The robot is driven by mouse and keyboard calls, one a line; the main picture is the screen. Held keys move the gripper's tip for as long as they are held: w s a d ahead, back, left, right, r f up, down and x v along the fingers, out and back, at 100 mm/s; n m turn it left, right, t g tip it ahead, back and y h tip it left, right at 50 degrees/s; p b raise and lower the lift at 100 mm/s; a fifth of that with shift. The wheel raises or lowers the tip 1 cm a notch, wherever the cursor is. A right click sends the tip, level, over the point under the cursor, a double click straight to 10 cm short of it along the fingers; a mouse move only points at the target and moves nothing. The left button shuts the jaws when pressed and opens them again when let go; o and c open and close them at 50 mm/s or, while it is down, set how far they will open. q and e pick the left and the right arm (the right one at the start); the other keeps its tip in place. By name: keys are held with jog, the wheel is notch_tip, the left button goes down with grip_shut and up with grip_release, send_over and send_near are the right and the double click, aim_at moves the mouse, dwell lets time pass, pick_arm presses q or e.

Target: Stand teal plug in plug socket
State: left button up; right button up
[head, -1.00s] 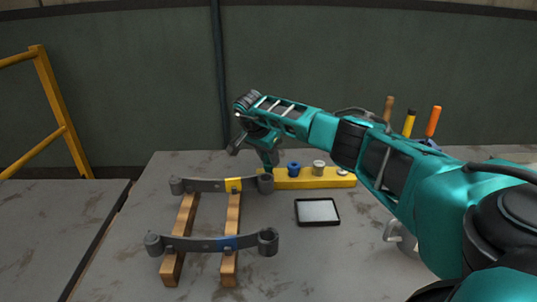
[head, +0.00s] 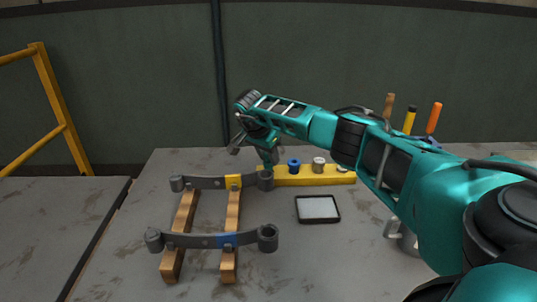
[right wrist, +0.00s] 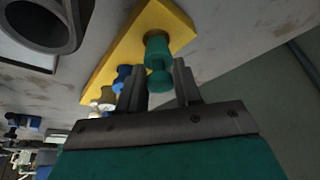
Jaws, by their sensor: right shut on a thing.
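The teal plug (right wrist: 159,79) shows in the right wrist view, between the two fingers of my right gripper (right wrist: 160,88), which is shut on it. Its other end is at one end of the yellow block (right wrist: 127,53); I cannot tell whether it sits in the block or is just clear of it. In the head view my right gripper (head: 267,156) is over the left end of the yellow block (head: 315,177). The plug is hard to make out there. I cannot tell which opening is the plug socket. My left gripper is not in view.
A blue plug (head: 294,165) and a grey plug (head: 319,164) stand on the yellow block. Two dark leaf springs (head: 195,242) with round eyes lie across wooden bars (head: 232,212) in front. A framed tray (head: 318,209) lies to the right. Handled tools (head: 410,121) stand behind my arm.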

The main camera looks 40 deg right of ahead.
jog(key=shift+f+b, duration=0.35)
jog(key=shift+f, duration=0.35)
jog(key=shift+f, duration=0.15)
jog(key=shift+f, duration=0.25)
jog(key=o, duration=1.1)
jog(key=shift+o, duration=0.2)
jog(key=w+p+v, duration=0.1)
jog(key=v, duration=1.2)
jog(key=shift+s, duration=0.45)
jog(key=shift+s+d, duration=0.1)
jog(key=shift+d, duration=0.05)
